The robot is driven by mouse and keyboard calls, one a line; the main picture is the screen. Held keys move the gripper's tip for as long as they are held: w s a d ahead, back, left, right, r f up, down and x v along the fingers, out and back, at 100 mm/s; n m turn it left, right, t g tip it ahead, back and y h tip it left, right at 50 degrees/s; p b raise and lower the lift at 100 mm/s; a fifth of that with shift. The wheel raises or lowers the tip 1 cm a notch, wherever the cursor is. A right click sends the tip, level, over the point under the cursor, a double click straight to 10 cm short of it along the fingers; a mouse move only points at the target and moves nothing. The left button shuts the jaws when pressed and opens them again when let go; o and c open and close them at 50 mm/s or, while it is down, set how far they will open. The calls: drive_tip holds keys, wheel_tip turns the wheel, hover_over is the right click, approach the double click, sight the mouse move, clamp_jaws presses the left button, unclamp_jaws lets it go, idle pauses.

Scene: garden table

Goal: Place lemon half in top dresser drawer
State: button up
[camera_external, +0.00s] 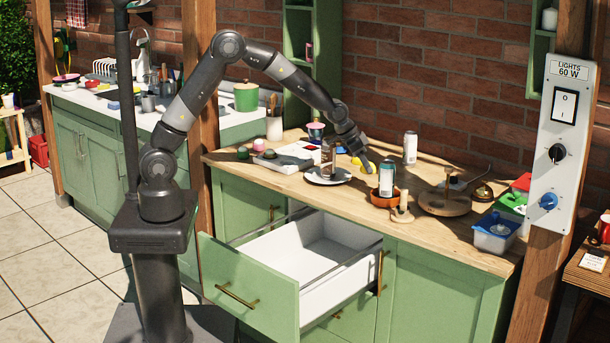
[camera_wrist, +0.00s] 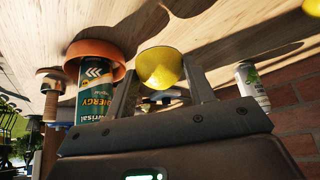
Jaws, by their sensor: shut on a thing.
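The yellow lemon half (camera_wrist: 160,68) is between the two fingers of my gripper (camera_wrist: 160,82) in the wrist view. The gripper is shut on it. In the external view my gripper (camera_external: 366,167) is over the back middle of the wooden worktop (camera_external: 285,197), with the lemon half mostly hidden by the fingers. Whether the lemon half touches the worktop is hard to tell. The top dresser drawer (camera_external: 250,285) is pulled out, below and in front of the gripper. Its white inside (camera_external: 325,250) looks empty.
A can (camera_external: 387,178) stands in a terracotta bowl (camera_external: 384,199) just right of my gripper. A white can (camera_external: 410,148) is behind it. A wooden stand (camera_external: 447,201) is farther right. The worktop's front edge borders the open drawer.

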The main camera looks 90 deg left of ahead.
drive_tip(key=s+d+f+m+h, duration=0.1)
drive_tip(key=s+d+f, duration=0.1)
drive_tip(key=s+d, duration=0.35)
drive_tip(key=s+d+f+m, duration=0.1)
drive_tip(key=s+d+f, duration=0.1)
drive_tip(key=d, duration=0.7)
drive_tip(key=s+d+f+m+h, duration=0.1)
drive_tip(key=s+d+f, duration=0.15)
drive_tip(key=d, duration=0.45)
drive_tip(key=s+d+f+n+y, duration=0.1)
drive_tip(key=s+f+n+y, duration=0.3)
drive_tip(key=s+f, duration=1.1)
drive_tip(key=n+h, duration=0.1)
hover_over(312, 274)
drive_tip(key=s, duration=0.2)
drive_tip(key=f, duration=0.6)
drive_tip(key=shift+d+f, duration=0.2)
drive_tip(key=shift+d, duration=0.15)
drive_tip(key=shift+w+f, duration=0.1)
drive_tip(key=shift+f, duration=1.9)
drive_tip(key=o, duration=1)
